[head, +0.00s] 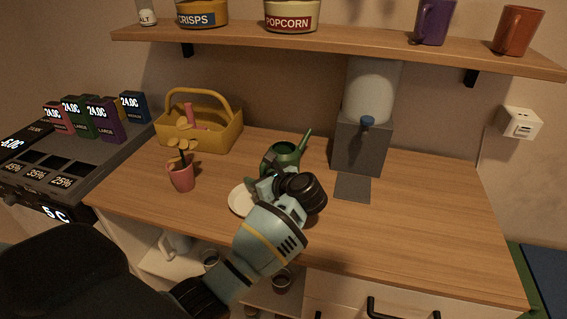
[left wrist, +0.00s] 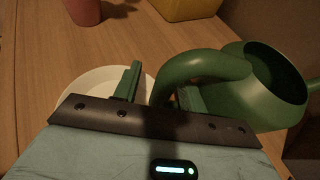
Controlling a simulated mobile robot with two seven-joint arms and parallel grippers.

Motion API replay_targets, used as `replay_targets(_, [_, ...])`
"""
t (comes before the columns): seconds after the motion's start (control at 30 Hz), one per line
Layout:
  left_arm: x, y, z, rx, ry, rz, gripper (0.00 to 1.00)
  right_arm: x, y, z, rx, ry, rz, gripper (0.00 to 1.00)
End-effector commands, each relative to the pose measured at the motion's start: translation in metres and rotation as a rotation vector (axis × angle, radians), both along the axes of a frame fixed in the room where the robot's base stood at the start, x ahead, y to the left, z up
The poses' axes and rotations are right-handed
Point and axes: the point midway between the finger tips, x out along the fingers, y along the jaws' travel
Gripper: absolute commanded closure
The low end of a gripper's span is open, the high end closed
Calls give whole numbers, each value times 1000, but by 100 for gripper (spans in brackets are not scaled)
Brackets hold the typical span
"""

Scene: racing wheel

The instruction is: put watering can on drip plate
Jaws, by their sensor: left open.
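The green watering can (head: 286,154) stands on the wooden counter, its spout pointing up and right in the head view. In the left wrist view the can (left wrist: 262,92) is at the right, its curved handle reaching between my fingers. My left gripper (head: 262,182) is open, with a finger on either side of the handle (left wrist: 205,64); contact is unclear. A flat dark grey plate (head: 353,187) lies before the dispenser. A round white plate (head: 239,201) lies left of my gripper, partly hidden. I cannot tell which is the drip plate. My right gripper is not in view.
A grey water dispenser (head: 361,142) stands behind the grey plate. A pink flower pot (head: 181,177) and yellow basket (head: 214,139) are at the left. A shelf (head: 340,40) hangs above. The counter's right side (head: 430,215) is clear.

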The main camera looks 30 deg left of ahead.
Motion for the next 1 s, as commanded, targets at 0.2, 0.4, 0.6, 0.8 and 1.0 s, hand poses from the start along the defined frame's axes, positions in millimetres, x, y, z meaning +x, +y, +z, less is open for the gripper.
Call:
replay_targets(0.2, [0, 0, 0, 0, 1, 0, 68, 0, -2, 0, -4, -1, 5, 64])
replay_targets(0.4, [0, 0, 0, 0, 1, 0, 94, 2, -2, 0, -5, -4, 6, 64])
replay_targets(0.6, [0, 0, 0, 0, 0, 0, 100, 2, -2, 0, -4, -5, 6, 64])
replay_targets(0.8, [0, 0, 0, 0, 0, 0, 100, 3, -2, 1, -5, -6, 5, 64])
replay_targets(1.0, [1, -1, 11, -1, -3, -1, 100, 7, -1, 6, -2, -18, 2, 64])
